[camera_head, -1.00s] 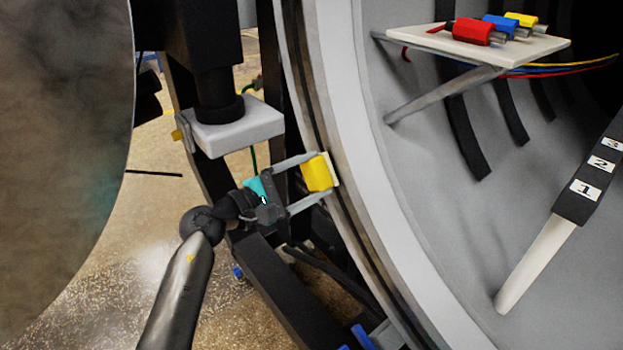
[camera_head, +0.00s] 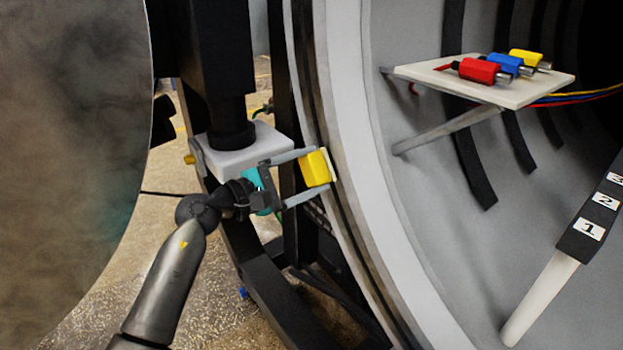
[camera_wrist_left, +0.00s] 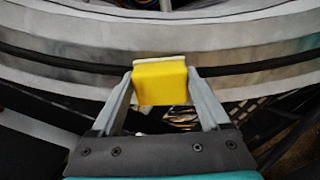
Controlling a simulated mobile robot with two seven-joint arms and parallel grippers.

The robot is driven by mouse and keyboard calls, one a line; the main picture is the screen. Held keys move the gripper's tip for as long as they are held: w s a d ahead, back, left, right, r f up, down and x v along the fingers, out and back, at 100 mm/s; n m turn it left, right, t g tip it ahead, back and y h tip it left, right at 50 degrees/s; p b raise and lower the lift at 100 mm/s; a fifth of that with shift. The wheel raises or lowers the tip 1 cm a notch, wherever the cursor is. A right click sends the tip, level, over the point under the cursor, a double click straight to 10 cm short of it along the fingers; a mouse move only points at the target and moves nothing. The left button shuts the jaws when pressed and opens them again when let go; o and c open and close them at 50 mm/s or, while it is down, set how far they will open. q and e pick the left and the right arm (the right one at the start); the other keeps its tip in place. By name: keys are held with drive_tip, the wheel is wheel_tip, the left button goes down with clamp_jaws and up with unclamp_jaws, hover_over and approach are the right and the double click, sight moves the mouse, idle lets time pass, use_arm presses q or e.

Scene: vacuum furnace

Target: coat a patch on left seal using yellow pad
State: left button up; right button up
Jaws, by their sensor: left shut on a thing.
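My left gripper (camera_head: 318,172) is shut on the yellow pad (camera_head: 314,168), a block with a pale pad face. The pale face points at the left seal (camera_head: 318,120), the dark line running along the furnace's pale rim. My right gripper is not in view.
Inside the chamber a white shelf (camera_head: 440,73) holds red (camera_head: 478,71), blue (camera_head: 508,64) and yellow connectors. A black numbered bar (camera_head: 592,222) stands at the right. A round door (camera_head: 70,150) fills the left. A white block (camera_head: 262,152) stands close behind my left gripper.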

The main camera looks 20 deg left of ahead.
use_arm(q)
drive_tip(key=shift+w+a+r+p, duration=0.15)
drive_tip(key=shift+w+a+r, duration=0.1)
drive_tip(key=shift+r, duration=0.35)
drive_tip(key=shift+w+a+r+p, duration=0.1)
drive_tip(key=shift+w+a+r, duration=0.1)
drive_tip(key=shift+r, duration=0.35)
drive_tip(key=shift+w+a+r+p, duration=0.15)
drive_tip(key=shift+a+r, duration=0.1)
drive_tip(key=shift+r, duration=0.35)
drive_tip(key=shift+f, duration=0.1)
drive_tip(key=shift+s+d+f+b, duration=0.15)
drive_tip(key=shift+d+f+b, duration=0.05)
drive_tip(key=shift+f+b, duration=0.25)
drive_tip(key=shift+s+d+f+b, duration=0.2)
drive_tip(key=shift+f+b, duration=0.15)
drive_tip(key=shift+f, duration=0.15)
drive_tip(key=shift+s+d+f+b, duration=0.15)
drive_tip(key=shift+f+b, duration=0.25)
drive_tip(key=shift+f, duration=0.1)
drive_tip(key=shift+s+d+f+b, duration=0.45)
drive_tip(key=shift+d+f+b, duration=0.25)
drive_tip(key=shift+f, duration=0.5)
drive_tip(key=shift+s+d+f+b, duration=0.45)
drive_tip(key=shift+f+b, duration=0.4)
drive_tip(key=shift+f, duration=0.35)
drive_tip(key=shift+s+d+f+b, duration=0.4)
drive_tip(key=shift+d+f+b, duration=0.3)
drive_tip(key=shift+f, duration=0.5)
drive_tip(key=shift+a, duration=0.15)
